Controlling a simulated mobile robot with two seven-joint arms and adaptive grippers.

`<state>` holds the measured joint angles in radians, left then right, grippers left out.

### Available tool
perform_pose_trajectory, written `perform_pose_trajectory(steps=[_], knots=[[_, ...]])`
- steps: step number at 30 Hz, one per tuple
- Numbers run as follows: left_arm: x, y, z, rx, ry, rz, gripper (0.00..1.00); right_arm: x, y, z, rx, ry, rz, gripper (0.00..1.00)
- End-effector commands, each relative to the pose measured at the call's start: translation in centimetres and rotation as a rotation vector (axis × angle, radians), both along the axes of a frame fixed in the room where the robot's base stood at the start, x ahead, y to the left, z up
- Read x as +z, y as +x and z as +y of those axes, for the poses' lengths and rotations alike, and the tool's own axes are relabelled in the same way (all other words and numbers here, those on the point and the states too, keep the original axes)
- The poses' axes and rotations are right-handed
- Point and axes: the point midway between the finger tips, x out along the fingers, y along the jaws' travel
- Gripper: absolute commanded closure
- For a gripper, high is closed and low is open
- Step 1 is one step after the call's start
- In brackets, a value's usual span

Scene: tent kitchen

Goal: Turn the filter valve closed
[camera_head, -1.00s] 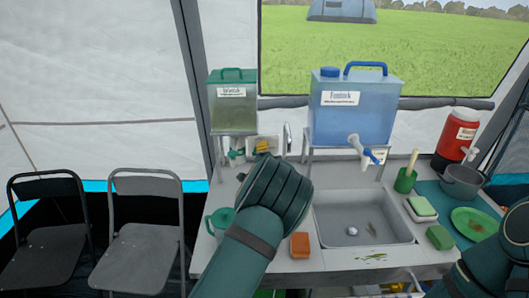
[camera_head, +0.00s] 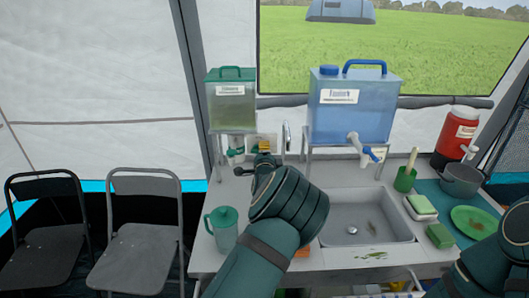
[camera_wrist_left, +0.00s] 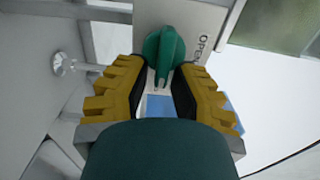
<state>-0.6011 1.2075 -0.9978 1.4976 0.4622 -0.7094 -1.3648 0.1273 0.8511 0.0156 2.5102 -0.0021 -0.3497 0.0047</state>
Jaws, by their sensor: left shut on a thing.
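The filter valve is a green round knob (camera_wrist_left: 165,45) with a raised bar handle, on a pale panel marked "OPEN" (camera_wrist_left: 203,43) in the left wrist view. The bar runs roughly up and down in that view, and the word is to its right. My left gripper (camera_wrist_left: 166,75) has its yellow fingers on both sides of the knob's handle and is shut on it. In the head view the left gripper (camera_head: 265,147) is at the panel (camera_head: 252,139) behind the counter, and the knob is hidden there. My right arm shows at the lower right; its gripper is out of view.
A green-lidded container (camera_head: 232,108) with a green tap (camera_head: 235,152) stands left of the gripper. A blue water container (camera_head: 352,112) is to the right. A teal jug (camera_head: 224,232) stands near the forearm, left of the sink (camera_head: 365,212).

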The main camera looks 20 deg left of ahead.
Motion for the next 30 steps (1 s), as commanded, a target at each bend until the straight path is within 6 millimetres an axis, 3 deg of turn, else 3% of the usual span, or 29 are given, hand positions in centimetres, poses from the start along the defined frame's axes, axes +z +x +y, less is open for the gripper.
perform_pose_trajectory(steps=[2,3,17,30], knots=[[0.2,0.0,0.6,0.008,0.002,-0.005,1.00,0.0,0.0,0.0,0.000,0.000,0.000,1.00],[0.2,0.0,0.6,0.008,0.001,-0.005,0.60,0.0,0.0,0.0,0.000,0.000,0.000,1.00],[0.1,-0.8,-0.1,0.003,0.000,-0.003,0.60,0.0,0.0,0.0,0.000,0.000,0.000,1.00],[0.1,-7.9,-2.0,0.005,0.000,-0.001,0.60,0.0,0.0,0.0,0.000,0.000,0.000,1.00]])
